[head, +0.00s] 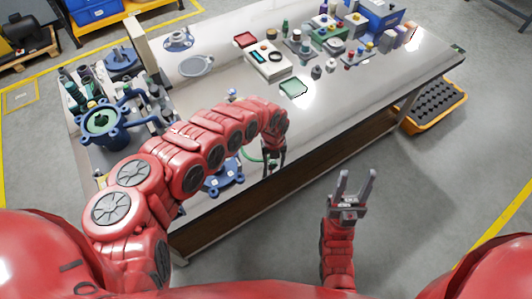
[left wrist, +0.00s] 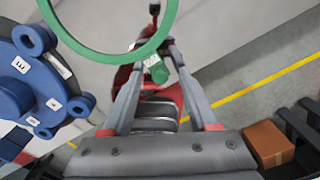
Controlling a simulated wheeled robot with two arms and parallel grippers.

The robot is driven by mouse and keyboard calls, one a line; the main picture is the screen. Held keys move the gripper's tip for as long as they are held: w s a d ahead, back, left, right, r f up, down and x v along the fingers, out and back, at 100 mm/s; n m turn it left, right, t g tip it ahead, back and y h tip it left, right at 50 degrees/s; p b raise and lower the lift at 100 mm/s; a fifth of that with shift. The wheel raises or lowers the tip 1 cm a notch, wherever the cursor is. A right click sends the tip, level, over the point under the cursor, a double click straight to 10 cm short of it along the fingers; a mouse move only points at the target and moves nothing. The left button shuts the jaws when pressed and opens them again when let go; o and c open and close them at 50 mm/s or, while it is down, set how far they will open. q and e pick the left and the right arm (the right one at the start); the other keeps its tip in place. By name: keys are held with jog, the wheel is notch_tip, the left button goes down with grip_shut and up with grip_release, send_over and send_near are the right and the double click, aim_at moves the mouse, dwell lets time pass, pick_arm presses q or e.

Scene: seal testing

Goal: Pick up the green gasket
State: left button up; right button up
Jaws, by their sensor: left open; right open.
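The green gasket is a thin ring; its curved lower part (left wrist: 112,56) fills the top of the left wrist view, with its upper part cut off by the frame. In the head view only a thin green arc (head: 248,158) shows beside my left gripper (head: 270,163), near the table's front edge. My left gripper (left wrist: 155,58) is open, its fingertips close to the ring's lower right side; I cannot tell whether they touch. A small green block-like piece (left wrist: 157,70) shows between the fingers. My right gripper (head: 353,182) is open and empty, in front of the table.
A blue housing (head: 97,122) stands at the table's left. Instruments, including a white meter (head: 269,62), crowd the back. An orange crate (head: 435,108) is at right.

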pick_arm(q)
grip_shut()
dwell(0.3)
jog(key=shift+r, duration=0.15)
